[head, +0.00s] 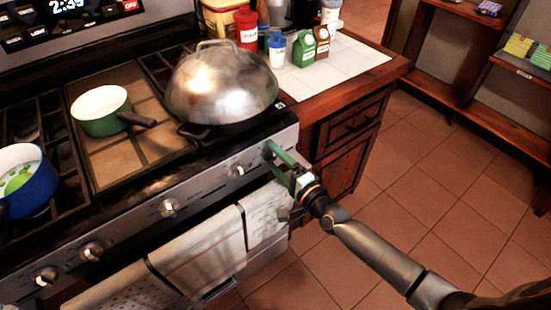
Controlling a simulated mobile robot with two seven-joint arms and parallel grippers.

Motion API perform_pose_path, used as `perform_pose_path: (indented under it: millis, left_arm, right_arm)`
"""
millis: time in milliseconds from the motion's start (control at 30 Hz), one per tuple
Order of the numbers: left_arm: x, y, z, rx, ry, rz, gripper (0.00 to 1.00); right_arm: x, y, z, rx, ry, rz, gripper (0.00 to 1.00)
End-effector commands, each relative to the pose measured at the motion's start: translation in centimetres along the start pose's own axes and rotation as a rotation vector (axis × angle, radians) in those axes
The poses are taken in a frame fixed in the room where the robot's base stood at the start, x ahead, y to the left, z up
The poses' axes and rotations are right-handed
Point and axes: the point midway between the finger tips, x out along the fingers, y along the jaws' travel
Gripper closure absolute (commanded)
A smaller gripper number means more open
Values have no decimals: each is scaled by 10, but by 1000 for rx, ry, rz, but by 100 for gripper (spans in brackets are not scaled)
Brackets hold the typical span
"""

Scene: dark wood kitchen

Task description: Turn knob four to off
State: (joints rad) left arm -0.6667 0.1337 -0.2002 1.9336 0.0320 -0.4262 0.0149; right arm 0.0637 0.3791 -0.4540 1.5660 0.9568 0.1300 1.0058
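The stove's front panel carries a row of silver knobs. From the left they are a first knob (47,275), a second knob (92,251), a third knob (167,207) and a fourth knob (237,169). My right gripper (269,153) is at the panel's right end, just right of the fourth visible knob. Its green fingers are apart and point at the panel. Any knob between or behind the fingertips is hidden, and I cannot tell whether they touch one. The knobs' markings are too small to read. My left gripper is out of view.
A large domed metal lid (221,80) covers a pan on the right burners. A green pot (101,110) and a blue pot (27,180) stand further left. Towels (197,248) hang below the knobs. A wooden cabinet (346,130) stands right of the stove; the tiled floor beyond is open.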

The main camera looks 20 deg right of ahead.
Motion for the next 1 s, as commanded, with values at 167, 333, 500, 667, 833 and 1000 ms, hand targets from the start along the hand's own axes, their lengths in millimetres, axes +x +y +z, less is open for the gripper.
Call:
perform_pose_path:
  millis: [167,333,500,667,833,1000]
  left_arm:
    - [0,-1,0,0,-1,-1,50]
    - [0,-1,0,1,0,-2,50]
    - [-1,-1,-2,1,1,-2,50]
    - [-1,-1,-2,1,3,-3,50]
    - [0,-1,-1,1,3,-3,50]
    - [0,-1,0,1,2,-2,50]
  right_arm:
    - [0,0,0,-2,0,-1,13]
    - [-5,0,0,-2,1,1,13]
    - [-28,1,0,-2,-1,3,13]
    - [-61,1,0,-2,0,4,13]
    - [-93,2,0,-3,-1,4,13]
    - [-115,1,0,-3,0,3,13]
